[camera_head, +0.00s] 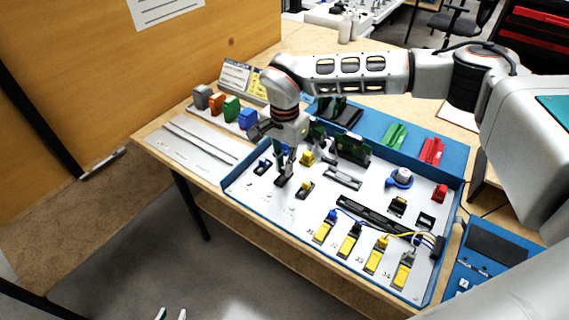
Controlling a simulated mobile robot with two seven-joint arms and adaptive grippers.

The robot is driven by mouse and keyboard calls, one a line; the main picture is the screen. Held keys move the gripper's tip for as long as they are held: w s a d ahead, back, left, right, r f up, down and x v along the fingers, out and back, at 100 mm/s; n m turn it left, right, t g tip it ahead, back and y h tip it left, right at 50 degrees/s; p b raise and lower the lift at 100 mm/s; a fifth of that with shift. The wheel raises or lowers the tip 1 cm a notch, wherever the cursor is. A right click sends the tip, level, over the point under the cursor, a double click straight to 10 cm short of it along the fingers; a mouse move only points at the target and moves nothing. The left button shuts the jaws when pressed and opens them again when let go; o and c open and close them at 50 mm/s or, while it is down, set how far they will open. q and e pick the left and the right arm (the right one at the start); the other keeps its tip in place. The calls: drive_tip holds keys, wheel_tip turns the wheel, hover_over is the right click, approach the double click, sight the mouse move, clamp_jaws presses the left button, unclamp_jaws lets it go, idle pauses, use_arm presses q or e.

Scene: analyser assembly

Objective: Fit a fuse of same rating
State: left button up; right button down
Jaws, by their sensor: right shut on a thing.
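My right gripper (284,174) comes down at the left part of the blue-rimmed analyser tray (232,187). It is shut on a small part at a dark holder (283,183); its fingers mostly hide the part, and I cannot read a rating. Beside it are another dark holder (263,168) and two holders with yellow pieces, one behind (307,158) and one in front (304,189). My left gripper (171,315) shows only as two pale fingertips, apart, at the bottom edge, away from the table and with nothing visible between them.
Grey (202,98), orange (217,104), green (232,109) and blue (248,119) blocks stand behind the tray's left end. Upright green boards (352,148) stand close to the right gripper. Yellow connectors (325,229) line the tray's front. Wires (405,235) run at the right.

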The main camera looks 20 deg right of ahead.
drive_tip(key=shift+f, duration=0.4)
idle(0.8)
drive_tip(key=c, duration=2)
unclamp_jaws()
drive_tip(key=o, duration=0.3)
use_arm(q)
wheel_tip(320, 180, up, 6)
drive_tip(key=w+p, duration=0.1)
drive_tip(key=p, duration=0.3)
drive_tip(key=shift+w+r+t+p, duration=0.2)
drive_tip(key=shift+w+t+p, duration=0.1)
drive_tip(key=shift+p, duration=0.1)
use_arm(e)
drive_tip(key=shift+r, duration=3.55)
